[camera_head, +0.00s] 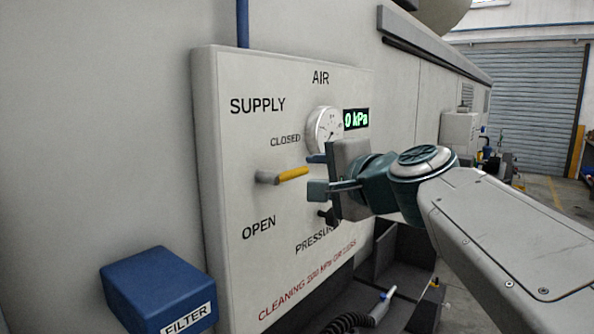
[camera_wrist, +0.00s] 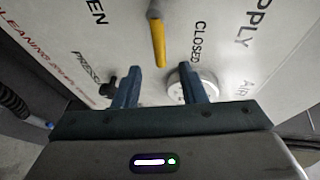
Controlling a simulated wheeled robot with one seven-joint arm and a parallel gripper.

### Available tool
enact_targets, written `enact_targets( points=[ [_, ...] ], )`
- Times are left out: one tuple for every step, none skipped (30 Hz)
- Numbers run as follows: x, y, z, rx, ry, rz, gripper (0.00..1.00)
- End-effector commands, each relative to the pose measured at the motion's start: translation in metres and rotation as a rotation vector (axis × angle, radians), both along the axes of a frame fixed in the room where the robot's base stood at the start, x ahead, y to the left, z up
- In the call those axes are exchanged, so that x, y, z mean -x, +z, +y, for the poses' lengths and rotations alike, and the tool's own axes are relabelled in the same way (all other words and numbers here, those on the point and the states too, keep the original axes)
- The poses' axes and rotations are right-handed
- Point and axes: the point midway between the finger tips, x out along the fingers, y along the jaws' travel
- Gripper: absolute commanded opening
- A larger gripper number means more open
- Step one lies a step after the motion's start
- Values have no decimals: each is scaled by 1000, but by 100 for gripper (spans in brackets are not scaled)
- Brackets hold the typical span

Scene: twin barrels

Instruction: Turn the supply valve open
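The supply valve (camera_head: 268,177) is on the white air panel (camera_head: 235,100), between the words CLOSED above and OPEN below. Its yellow handle (camera_head: 293,173) points right, toward my gripper (camera_head: 316,175). In the head view the two fingers are spread apart, one above and one below the level of the handle's tip. In the wrist view the yellow handle (camera_wrist: 157,40) lies ahead of the open fingers of my gripper (camera_wrist: 165,72), in line with the gap between them. Nothing is between the fingers, and no contact with the handle shows.
A round gauge (camera_head: 325,128) and a display reading 0 kPa (camera_head: 356,119) sit above my gripper. A dark pressure knob (camera_head: 327,215) is just below it. A blue filter box (camera_head: 160,288) juts out at lower left. A hose (camera_head: 345,322) and a blue-tipped nozzle (camera_head: 383,305) are below.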

Motion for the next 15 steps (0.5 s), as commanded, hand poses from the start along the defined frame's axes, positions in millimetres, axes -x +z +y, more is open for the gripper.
enact_targets(
  points=[
    [-10, -2, 6, 1, 2, 3, 37],
    [-16, -3, 9, 0, 3, 4, 37],
    [-23, -4, 13, 0, 2, 3, 37],
    [-28, -6, 15, 2, 2, 4, 37],
    [-33, -7, 18, 1, 1, 4, 37],
    [-39, -8, 22, 1, 2, 3, 37],
    [-43, -9, 24, 2, 2, 2, 37],
    [-48, -10, 26, 2, 1, 2, 37],
    [-53, -11, 29, 1, 1, 3, 37],
    [-56, -12, 31, 2, 2, 2, 37],
    [-59, -12, 33, 2, 2, 2, 37],
    [-63, -13, 35, 2, 2, 2, 37],
    [-65, -14, 37, 3, 1, 1, 37],
    [-67, -14, 38, 2, 1, 0, 37],
    [-70, -14, 39, 2, 1, 0, 37]
  ],
)
